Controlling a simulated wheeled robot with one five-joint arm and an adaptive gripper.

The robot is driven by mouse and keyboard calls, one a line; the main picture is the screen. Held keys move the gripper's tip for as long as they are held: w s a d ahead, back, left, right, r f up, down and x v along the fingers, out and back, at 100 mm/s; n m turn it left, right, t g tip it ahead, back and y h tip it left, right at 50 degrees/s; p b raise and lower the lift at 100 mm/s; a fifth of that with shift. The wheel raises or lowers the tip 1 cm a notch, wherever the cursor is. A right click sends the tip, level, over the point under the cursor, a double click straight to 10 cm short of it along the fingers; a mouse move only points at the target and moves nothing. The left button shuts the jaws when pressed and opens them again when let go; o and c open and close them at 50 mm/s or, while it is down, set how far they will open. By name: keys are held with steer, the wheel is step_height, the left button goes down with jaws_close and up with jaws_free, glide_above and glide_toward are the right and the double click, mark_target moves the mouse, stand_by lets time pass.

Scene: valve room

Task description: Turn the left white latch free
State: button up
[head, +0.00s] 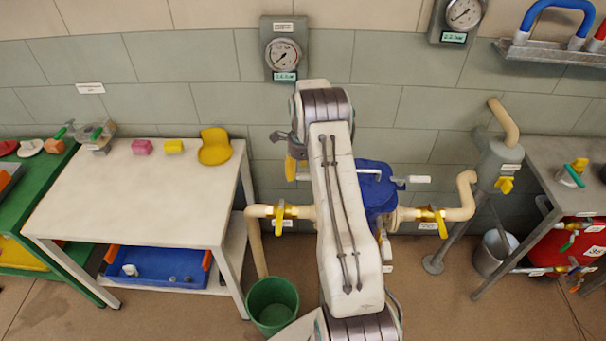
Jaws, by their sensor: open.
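A blue round housing (376,188) stands on the pipe run against the wall, its left part hidden behind my arm. A white latch (418,179) sticks out on its right side. A white piece (303,177), which looks like the left latch, shows just left of my arm; the rest of it is hidden. My gripper (288,156) is partly in view left of the arm, near and above this white piece. It is open, and I see nothing held in it. I cannot tell whether it touches the latch.
Yellow-handled valves (280,214) and (439,220) sit on the cream pipes either side of the housing. A green bucket (272,304) stands below. A white table (135,200) is at left, a grey bench (560,160) at right. A pressure gauge (284,54) hangs above.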

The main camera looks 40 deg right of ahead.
steer(key=shift+f, duration=0.9)
steer(key=shift+o, duration=0.2)
jaws_close()
